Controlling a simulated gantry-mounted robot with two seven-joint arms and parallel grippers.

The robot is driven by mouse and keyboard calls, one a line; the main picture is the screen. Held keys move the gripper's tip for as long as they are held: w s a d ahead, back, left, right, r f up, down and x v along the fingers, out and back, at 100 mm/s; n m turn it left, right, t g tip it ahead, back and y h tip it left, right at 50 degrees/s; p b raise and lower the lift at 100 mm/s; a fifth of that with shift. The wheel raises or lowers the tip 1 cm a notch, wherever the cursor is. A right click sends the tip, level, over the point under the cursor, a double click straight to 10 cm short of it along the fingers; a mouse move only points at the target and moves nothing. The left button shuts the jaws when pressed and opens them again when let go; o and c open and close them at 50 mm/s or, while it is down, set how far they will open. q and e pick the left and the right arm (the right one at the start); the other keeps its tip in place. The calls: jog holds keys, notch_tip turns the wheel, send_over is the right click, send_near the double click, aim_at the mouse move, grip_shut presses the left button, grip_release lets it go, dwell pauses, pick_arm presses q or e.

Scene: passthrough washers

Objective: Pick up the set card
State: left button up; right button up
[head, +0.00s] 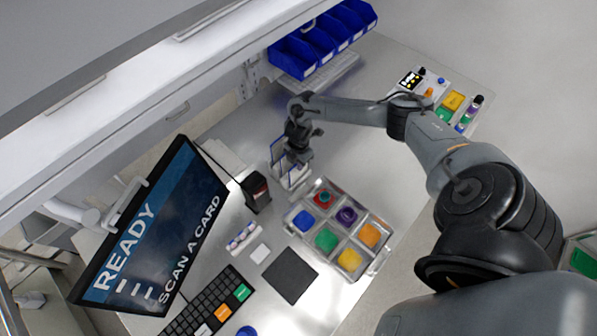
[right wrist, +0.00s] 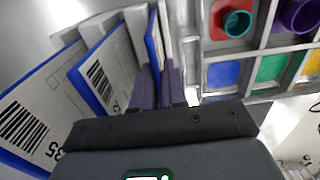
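The cards stand in a small white rack (head: 292,176) on the bench. In the right wrist view, two white cards with blue edges and barcodes, a left card (right wrist: 22,122) and a middle card (right wrist: 104,82), lean to the left of my fingers. A third blue-edged card (right wrist: 154,42) stands nearly edge-on at my fingertips. My right gripper (head: 297,157) reaches down at the rack. Its two dark fingers (right wrist: 161,84) are close together, with the third card's edge at or between them. I cannot tell whether they grip it. My left gripper is out of view.
A compartment tray (head: 378,262) with coloured parts stands right of the rack. A black card reader (head: 256,190) is to its left. The monitor (head: 155,235) reads "READY, SCAN A CARD". A keyboard (head: 210,303) lies in front. Blue bins (head: 318,45) stand behind.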

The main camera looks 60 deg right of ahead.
grip_shut()
jog(key=shift+r, duration=0.15)
